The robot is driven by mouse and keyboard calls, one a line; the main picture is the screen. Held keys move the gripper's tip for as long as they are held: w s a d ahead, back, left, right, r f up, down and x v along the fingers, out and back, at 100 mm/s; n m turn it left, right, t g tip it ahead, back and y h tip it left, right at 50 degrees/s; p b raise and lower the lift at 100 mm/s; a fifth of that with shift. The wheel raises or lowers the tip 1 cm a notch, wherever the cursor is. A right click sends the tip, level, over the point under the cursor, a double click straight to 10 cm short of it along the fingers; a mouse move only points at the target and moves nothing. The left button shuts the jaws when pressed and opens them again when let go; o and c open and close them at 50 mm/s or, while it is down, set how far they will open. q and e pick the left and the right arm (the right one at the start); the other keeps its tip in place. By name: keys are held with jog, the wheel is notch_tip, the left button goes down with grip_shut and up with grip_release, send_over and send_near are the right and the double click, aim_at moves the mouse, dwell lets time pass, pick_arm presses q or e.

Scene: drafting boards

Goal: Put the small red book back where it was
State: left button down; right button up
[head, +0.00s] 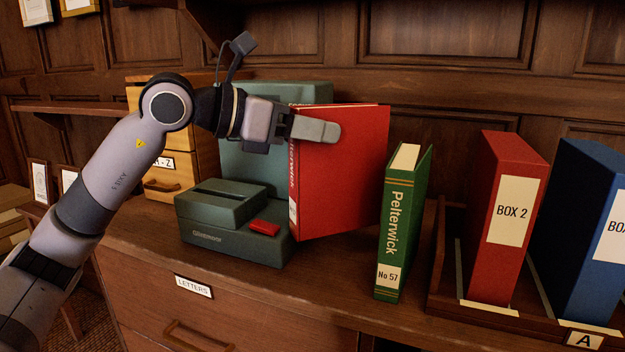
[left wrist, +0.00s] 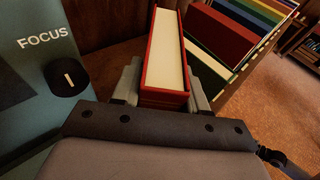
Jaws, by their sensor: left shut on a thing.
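The red book (head: 350,175) stands upright, spine toward the front left, with partly hidden lettering on it. My left gripper (head: 314,130) comes from the left and is shut on the upper part of the book; one finger covers part of it. In the left wrist view the book (left wrist: 166,62) sits between the two fingers (left wrist: 163,92), its pale page edges facing up. I cannot tell whether its lower edge touches the cabinet top. A green book (head: 402,225) marked "Pelterwick No 57" stands to its right, with a gap between. My right gripper is not in view.
A dark green machine (head: 222,215) with a red button stands close at the book's left. A wooden rack (head: 450,290) at the right holds a red BOX 2 binder (head: 505,215) and a blue one (head: 585,230). The cabinet top (head: 330,265) in front of the book is clear.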

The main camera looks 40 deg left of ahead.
aim_at(292, 167)
pick_arm(q)
jog(key=shift+f+b, duration=0.95)
jog(key=shift+f, duration=1.85)
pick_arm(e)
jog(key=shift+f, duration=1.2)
pick_arm(q)
jog(key=shift+f, duration=0.1)
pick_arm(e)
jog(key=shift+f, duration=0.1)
pick_arm(q)
jog(key=c, duration=0.6)
grip_release()
jog(key=shift+f, duration=0.1)
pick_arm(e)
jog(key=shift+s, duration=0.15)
pick_arm(q)
jog(key=shift+s, duration=0.1)
